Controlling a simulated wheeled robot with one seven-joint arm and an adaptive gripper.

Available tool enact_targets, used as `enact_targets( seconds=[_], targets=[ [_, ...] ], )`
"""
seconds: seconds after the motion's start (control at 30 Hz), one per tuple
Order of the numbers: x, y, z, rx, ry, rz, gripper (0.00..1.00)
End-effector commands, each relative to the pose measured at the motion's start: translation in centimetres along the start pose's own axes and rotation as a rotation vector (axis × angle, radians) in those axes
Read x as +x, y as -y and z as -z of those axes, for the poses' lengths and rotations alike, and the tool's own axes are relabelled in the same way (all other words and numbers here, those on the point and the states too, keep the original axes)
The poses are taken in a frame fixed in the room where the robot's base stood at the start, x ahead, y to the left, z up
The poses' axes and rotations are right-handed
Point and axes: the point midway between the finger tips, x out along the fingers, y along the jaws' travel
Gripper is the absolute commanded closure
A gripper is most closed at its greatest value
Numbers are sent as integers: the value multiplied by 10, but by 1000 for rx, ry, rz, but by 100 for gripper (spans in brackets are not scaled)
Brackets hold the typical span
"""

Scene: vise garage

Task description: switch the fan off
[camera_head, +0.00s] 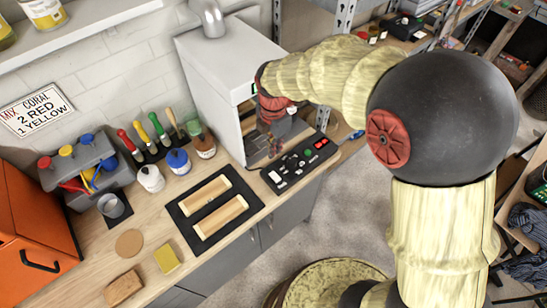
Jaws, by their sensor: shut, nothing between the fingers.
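A white hood-like box (225,65) with a metal duct on top stands at the back of the bench; the fan itself is not visible. A black control panel (290,178) lies on the bench in front of it, with a white switch or label (275,176), a green button (308,152) and red buttons (321,143). I cannot tell which control belongs to the fan or how it is set. My gripper (272,148) is shut and empty at the hood's open front, just behind the panel's left part. It is small and partly dark here, so contact with the panel cannot be told.
Left of the panel lies a black tray (185,213) with two wooden blocks. Behind it stand brushes, small jars (178,161) and a grey caddy (75,165). A sponge (167,260) and an orange case (30,235) are further left. My arm covers the right side.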

Motion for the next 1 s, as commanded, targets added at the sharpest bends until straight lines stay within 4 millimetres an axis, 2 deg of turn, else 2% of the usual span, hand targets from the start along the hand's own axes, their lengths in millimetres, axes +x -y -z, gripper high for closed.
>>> enact_targets(
  seconds=[0.4,0.6,0.8,1.0],
  targets=[
    [81,1,0,1,-1,4,100],
    [112,1,0,1,-1,2,100],
    [127,0,0,1,0,0,100],
    [129,0,0,1,0,-1,100]
  ],
)
